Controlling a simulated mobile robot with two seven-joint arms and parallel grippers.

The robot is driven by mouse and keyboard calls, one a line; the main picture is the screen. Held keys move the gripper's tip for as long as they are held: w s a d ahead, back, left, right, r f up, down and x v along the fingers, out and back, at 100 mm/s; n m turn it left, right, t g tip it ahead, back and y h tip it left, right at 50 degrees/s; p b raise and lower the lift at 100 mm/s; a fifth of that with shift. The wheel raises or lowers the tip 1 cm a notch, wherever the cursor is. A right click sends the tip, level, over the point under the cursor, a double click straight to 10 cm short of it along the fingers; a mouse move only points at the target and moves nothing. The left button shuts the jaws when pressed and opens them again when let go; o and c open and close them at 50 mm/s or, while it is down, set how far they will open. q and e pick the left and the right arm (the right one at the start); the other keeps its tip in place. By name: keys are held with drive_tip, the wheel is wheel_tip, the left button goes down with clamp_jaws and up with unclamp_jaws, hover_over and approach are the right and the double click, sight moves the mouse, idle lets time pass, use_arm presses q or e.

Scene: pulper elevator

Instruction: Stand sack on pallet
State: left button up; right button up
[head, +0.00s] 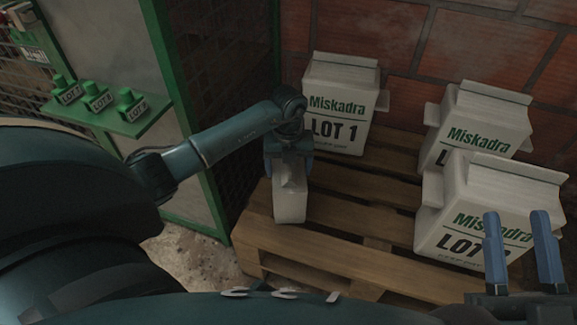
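A white sack (289,203) shows narrow side on and upright at the front left of the wooden pallet (330,185). My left gripper (288,168) points down on its top, with a blue finger on either side, and looks shut on it. The sack's bottom appears to meet the pallet boards, but I cannot tell if it bears on them. Its label is not visible. My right gripper (522,255) is at the lower right, its two blue fingers apart and empty, in front of the nearest right sack.
A LOT 1 sack (338,105) stands at the pallet's back left. Two more Miskadra sacks, one behind (473,135) and one nearer (480,205), stand on the right. A brick wall (400,35) closes the back. A green shelf (120,118) holds LOT-tagged pieces at left. The pallet's middle is bare.

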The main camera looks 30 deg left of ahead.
use_arm(q)
drive_tip(key=o, duration=2)
drive_tip(key=shift+o, duration=0.2)
use_arm(e)
drive_tip(key=shift+r, duration=0.1)
use_arm(q)
wheel_tip(320, 180, up, 6)
drive_tip(key=p, duration=0.3)
wheel_tip(320, 180, up, 6)
drive_tip(key=shift+r+p, duration=0.1)
drive_tip(key=shift+p, duration=1.15)
use_arm(e)
drive_tip(key=f+m+g+h, duration=0.1)
drive_tip(key=s+f+h, duration=0.1)
drive_tip(key=f, duration=0.1)
drive_tip(key=shift+f+m+g+h, duration=0.15)
drive_tip(key=shift+m+g+h, duration=0.15)
drive_tip(key=shift+m+g, duration=0.1)
use_arm(q)
drive_tip(key=shift+s, duration=0.1)
use_arm(e)
drive_tip(key=shift+d+f, duration=0.1)
